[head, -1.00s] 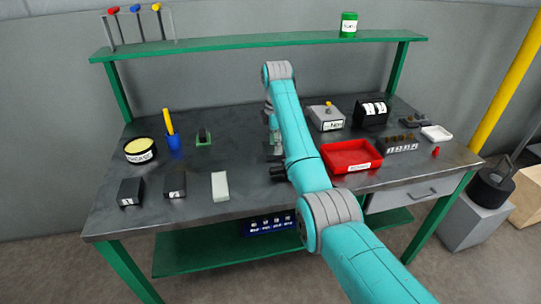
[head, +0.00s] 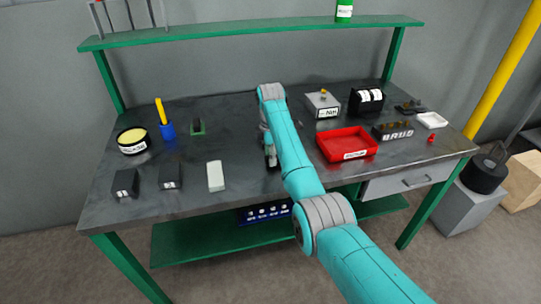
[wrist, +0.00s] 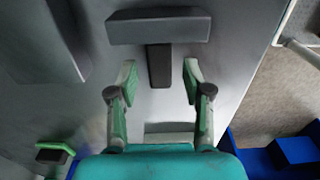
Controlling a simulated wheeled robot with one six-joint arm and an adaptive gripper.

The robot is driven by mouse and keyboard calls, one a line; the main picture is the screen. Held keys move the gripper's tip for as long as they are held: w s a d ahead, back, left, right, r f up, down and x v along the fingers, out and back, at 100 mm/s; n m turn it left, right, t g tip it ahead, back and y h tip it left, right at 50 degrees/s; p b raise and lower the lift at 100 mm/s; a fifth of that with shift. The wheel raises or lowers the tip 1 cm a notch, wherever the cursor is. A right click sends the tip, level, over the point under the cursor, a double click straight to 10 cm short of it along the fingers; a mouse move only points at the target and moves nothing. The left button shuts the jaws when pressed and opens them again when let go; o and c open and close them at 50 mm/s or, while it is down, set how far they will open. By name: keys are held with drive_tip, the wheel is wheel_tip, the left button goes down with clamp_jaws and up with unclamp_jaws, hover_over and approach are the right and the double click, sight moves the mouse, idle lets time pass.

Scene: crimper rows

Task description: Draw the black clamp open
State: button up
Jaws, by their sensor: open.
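In the wrist view a black stub (wrist: 159,66) juts from the middle of a dark grey bar (wrist: 158,26), making a T shape. I take this for the black clamp, though I cannot be sure. My gripper (wrist: 159,72) is open, one finger on each side of the stub, with gaps on both sides and no contact visible. In the head view my gripper (head: 271,160) is low over the middle of the bench, partly hidden by my arm. The clamp cannot be made out there.
The dark bench (head: 235,135) holds a red tray (head: 347,156) to the right and a pale block (head: 216,176) to the left. Farther left are black blocks (head: 171,176), a green-based black piece (head: 198,130) and a blue cup (head: 167,131). A green shelf (head: 250,33) spans the back.

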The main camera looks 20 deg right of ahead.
clamp_jaws()
drive_tip(key=shift+a, duration=3.5)
unclamp_jaws()
wheel_tip(320, 180, up, 12)
